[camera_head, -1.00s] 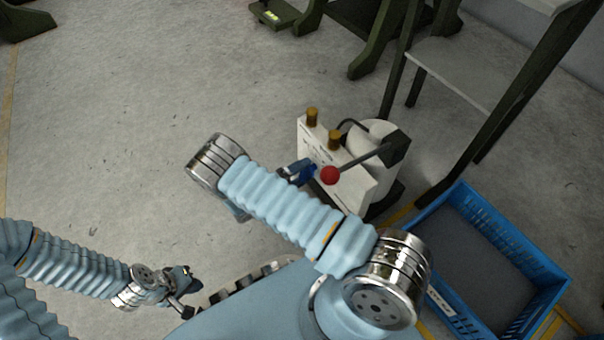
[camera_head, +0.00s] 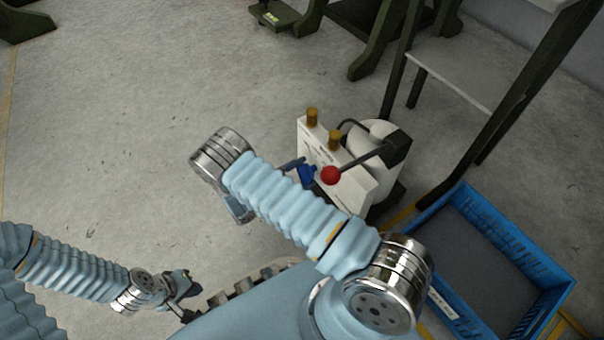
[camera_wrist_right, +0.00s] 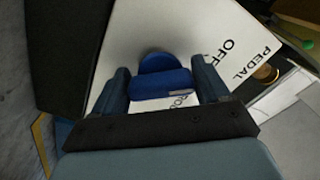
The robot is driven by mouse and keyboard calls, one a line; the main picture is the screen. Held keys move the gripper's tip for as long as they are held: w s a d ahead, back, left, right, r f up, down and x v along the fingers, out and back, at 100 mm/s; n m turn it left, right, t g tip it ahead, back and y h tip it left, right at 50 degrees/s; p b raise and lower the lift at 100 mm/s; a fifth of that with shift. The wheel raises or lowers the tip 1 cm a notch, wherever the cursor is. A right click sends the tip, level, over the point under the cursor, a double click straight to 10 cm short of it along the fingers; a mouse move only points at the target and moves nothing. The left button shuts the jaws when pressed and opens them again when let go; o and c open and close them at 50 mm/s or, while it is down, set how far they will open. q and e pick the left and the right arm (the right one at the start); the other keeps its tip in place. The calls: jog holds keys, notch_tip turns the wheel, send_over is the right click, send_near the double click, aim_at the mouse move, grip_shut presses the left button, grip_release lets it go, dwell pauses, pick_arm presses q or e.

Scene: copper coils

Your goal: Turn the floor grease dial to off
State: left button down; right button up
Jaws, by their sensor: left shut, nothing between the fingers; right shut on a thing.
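The floor grease unit (camera_head: 350,182) stands on the floor right of centre, with a white front panel, two brass-coloured caps and a red-knobbed lever. Its blue dial (camera_head: 307,174) is on that panel, partly hidden by my right gripper (camera_head: 300,168). In the right wrist view the blue dial (camera_wrist_right: 160,86) sits between the fingers of my right gripper (camera_wrist_right: 161,84), which is shut on its grip bar. The words OFF and PEDAL show beside it; lettering below the bar is partly covered. My left gripper (camera_head: 190,284) is shut and empty at lower left, away from the unit.
A blue crate (camera_head: 445,302) stands on the floor at the lower right. A dark-legged stand with a grey shelf (camera_head: 450,80) rises behind the unit. Dark green machine feet (camera_head: 370,62) are at the back. The floor at left is clear.

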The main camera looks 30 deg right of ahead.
jog(key=shift+w, duration=0.1)
dwell(0.3)
jog(key=o, duration=1)
jog(key=shift+c, duration=0.2)
jog(key=s+a, duration=0.1)
jog(key=a, duration=1.3)
jog(key=shift+s, duration=0.1)
